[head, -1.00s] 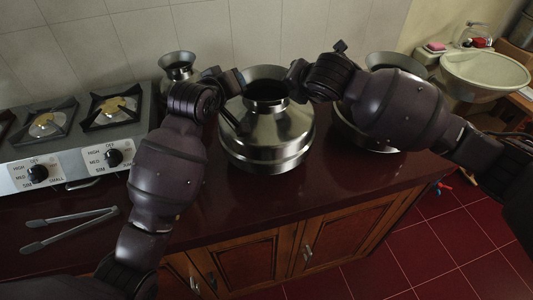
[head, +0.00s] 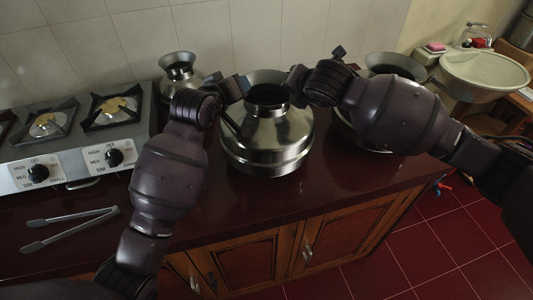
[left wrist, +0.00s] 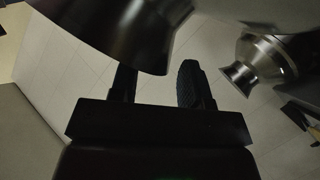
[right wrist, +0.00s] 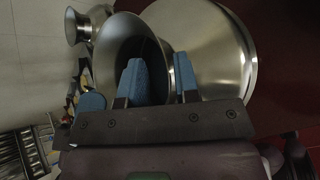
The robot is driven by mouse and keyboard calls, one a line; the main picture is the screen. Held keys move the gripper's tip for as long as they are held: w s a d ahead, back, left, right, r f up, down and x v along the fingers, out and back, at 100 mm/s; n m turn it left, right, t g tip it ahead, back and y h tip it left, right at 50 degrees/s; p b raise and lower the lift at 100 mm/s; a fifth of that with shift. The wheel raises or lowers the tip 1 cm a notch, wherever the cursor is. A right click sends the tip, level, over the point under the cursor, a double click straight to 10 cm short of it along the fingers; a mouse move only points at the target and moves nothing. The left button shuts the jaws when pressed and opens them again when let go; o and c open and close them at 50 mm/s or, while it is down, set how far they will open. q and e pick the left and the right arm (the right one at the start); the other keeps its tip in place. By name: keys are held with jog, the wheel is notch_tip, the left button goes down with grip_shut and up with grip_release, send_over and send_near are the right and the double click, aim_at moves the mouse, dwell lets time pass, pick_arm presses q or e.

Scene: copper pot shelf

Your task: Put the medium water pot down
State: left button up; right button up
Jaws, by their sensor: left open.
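The medium water pot (head: 267,143), silver metal with a flared mouth, is upright on or just above the dark red counter in the middle of the head view; contact beneath it is hard to judge. My left gripper (head: 243,84) is at the left of its mouth. In the left wrist view its fingers (left wrist: 157,85) are apart, below a dark metal rim. My right gripper (head: 292,80) is at the right of the mouth. In the right wrist view its fingers (right wrist: 160,80) are parted at the flared rim (right wrist: 108,60); whether they clamp it is unclear.
A smaller pot (head: 178,72) stands behind left. A larger pot (head: 397,66) is at the right, partly hidden by my right arm. A two-burner stove (head: 75,135) and tongs (head: 70,230) are at the left. The counter front (head: 200,240) is clear.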

pick_arm(q)
jog(key=v, duration=1.2)
pick_arm(e)
jog(key=v, duration=1.2)
pick_arm(q)
jog(key=shift+f, duration=0.1)
pick_arm(e)
jog(key=shift+s, duration=0.1)
